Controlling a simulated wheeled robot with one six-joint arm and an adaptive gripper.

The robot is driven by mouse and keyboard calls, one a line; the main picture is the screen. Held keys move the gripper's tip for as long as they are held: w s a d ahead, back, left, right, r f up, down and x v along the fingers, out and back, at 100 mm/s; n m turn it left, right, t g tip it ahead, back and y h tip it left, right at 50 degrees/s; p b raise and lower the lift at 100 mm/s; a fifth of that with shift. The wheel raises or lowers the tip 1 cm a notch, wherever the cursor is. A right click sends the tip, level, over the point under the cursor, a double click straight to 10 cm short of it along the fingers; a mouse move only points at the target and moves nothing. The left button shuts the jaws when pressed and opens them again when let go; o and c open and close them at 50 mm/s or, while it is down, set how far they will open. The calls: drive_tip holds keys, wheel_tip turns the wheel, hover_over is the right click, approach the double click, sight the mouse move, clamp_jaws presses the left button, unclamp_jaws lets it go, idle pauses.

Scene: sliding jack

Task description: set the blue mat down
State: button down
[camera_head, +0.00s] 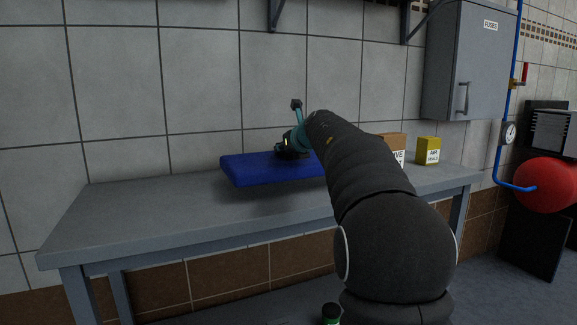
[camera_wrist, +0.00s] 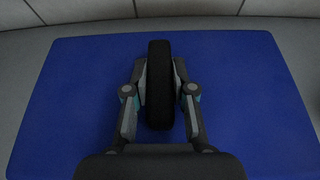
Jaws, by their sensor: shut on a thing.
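The blue mat (camera_head: 250,170) is a thick flat slab, held level a little above the grey table, with a shadow beneath it. Its right part is hidden behind my arm. In the wrist view the mat (camera_wrist: 75,110) fills most of the picture. My gripper (camera_head: 290,150) is over the mat's top. In the wrist view my gripper (camera_wrist: 160,80) is shut on a dark upright handle (camera_wrist: 159,100) that stands on the middle of the mat. The grey table (camera_head: 130,215) runs along the tiled wall.
A yellow box (camera_head: 428,151) stands on the table's right end, with a brown box (camera_head: 396,146) beside it, partly hidden by my arm. A grey wall cabinet (camera_head: 466,65) hangs above that end. The table's left part is bare.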

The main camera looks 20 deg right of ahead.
sight(290, 160)
drive_tip(key=shift+f+b, duration=0.75)
drive_tip(key=shift+f, duration=1.2)
drive_tip(key=c, duration=1)
unclamp_jaws()
drive_tip(key=shift+d+f, duration=0.1)
drive_tip(key=shift+o, duration=0.2)
drive_tip(key=shift+s+r, duration=0.2)
drive_tip(key=shift+s, duration=0.05)
drive_tip(key=v, duration=1.1)
drive_tip(key=shift+s, duration=0.35)
